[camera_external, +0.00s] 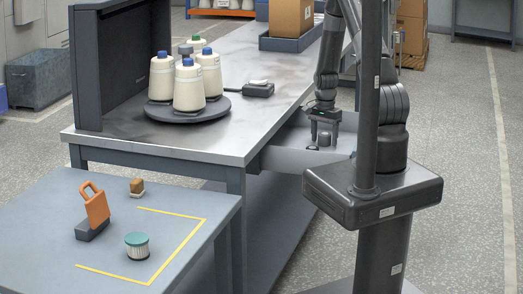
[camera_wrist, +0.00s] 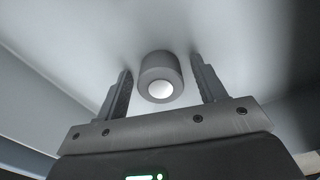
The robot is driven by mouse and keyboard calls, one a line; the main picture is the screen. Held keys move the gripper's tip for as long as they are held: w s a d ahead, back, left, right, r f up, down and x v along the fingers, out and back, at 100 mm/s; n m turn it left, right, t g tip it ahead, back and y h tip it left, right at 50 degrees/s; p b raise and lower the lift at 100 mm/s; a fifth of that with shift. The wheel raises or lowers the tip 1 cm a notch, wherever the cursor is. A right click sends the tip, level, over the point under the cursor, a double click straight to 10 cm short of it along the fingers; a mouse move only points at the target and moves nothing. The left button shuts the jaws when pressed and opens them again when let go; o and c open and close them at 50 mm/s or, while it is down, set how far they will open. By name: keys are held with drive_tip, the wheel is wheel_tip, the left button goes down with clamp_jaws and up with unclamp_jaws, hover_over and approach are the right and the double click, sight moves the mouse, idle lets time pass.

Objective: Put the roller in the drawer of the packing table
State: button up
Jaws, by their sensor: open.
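The roller is a short dark grey cylinder with a pale round end, and it shows in the wrist view (camera_wrist: 168,62). It is inside the drawer (camera_external: 284,161), which stands pulled out from the packing table (camera_external: 226,160). My gripper (camera_external: 322,146) is low in the drawer with its fingers pointing down. In the wrist view my gripper (camera_wrist: 160,78) is open, with one finger on each side of the roller and a visible gap at both sides. In the external view the fingers and the drawer's front wall make the roller hard to make out.
A small dark device (camera_external: 258,91) and a cardboard box (camera_external: 291,17) are farther back. A lower side table (camera_external: 60,205) holds an orange-handled tool (camera_external: 96,208), a brush (camera_external: 137,187) and a teal-topped filter (camera_external: 137,246).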

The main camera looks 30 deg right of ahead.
drive_tip(key=shift+r, duration=0.15)
wheel_tip(320, 180, up, 12)
wheel_tip(320, 180, up, 16)
drive_tip(key=n+t, duration=0.3)
drive_tip(key=n, duration=0.3)
hover_over(324, 134)
drive_tip(key=s+a, duration=0.4)
drive_tip(key=s, duration=0.3)
drive_tip(key=s+a+r+n+t, duration=0.2)
drive_tip(key=s+a+r+n, duration=0.2)
drive_tip(key=s+r, duration=0.5)
drive_tip(key=s+n, duration=0.2)
drive_tip(key=s, duration=0.2)
drive_tip(key=shift+r+t, duration=0.3)
drive_tip(key=shift+s, duration=0.1)
